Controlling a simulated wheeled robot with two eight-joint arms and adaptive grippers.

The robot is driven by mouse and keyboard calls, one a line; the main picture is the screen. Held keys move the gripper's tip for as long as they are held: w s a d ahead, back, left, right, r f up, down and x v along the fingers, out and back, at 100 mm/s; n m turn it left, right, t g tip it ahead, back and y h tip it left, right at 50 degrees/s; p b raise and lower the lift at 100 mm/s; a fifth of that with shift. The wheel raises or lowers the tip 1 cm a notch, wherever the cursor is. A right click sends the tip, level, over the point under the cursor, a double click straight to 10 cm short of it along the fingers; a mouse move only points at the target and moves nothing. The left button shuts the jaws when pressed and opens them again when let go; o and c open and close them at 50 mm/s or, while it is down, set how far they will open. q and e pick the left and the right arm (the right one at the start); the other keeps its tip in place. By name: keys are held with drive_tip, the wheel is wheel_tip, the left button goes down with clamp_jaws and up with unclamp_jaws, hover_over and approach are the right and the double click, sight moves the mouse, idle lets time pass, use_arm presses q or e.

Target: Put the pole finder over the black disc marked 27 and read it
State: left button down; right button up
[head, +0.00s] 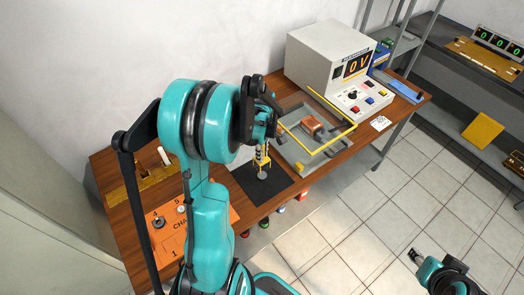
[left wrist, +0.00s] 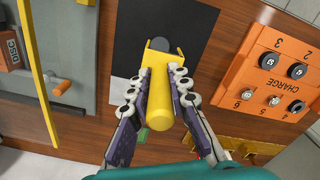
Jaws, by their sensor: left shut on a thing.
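The pole finder is a yellow piece with a round handle and a forked end; it shows in the left wrist view (left wrist: 162,100) and the head view (head: 262,161). My left gripper (head: 262,149) is shut on its handle and holds it upright near the black mat (head: 284,183). A dark grey disc (left wrist: 160,44) is by the fork's far end on the mat; it also shows in the head view (head: 262,175). No number is readable on it, and I cannot tell whether the finder touches it. My right gripper (head: 415,257) is low at the right, its jaws unclear.
An orange CHARGE board (left wrist: 278,62) with numbered round pieces lies left of the mat in the head view. A grey tray (head: 297,157) with a yellow bar is to the right, before a meter box (head: 318,60) reading 0 V. Shelves stand at far right.

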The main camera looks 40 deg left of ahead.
use_arm(q)
drive_tip(key=shift+d, duration=0.1)
drive_tip(key=shift+f+b, duration=0.4)
drive_tip(key=shift+b, duration=0.1)
drive_tip(key=shift+f+b, duration=1.95)
drive_tip(key=shift+f, duration=0.4)
idle(0.6)
drive_tip(key=shift+r+p, duration=2.05)
drive_tip(key=shift+r, duration=1)
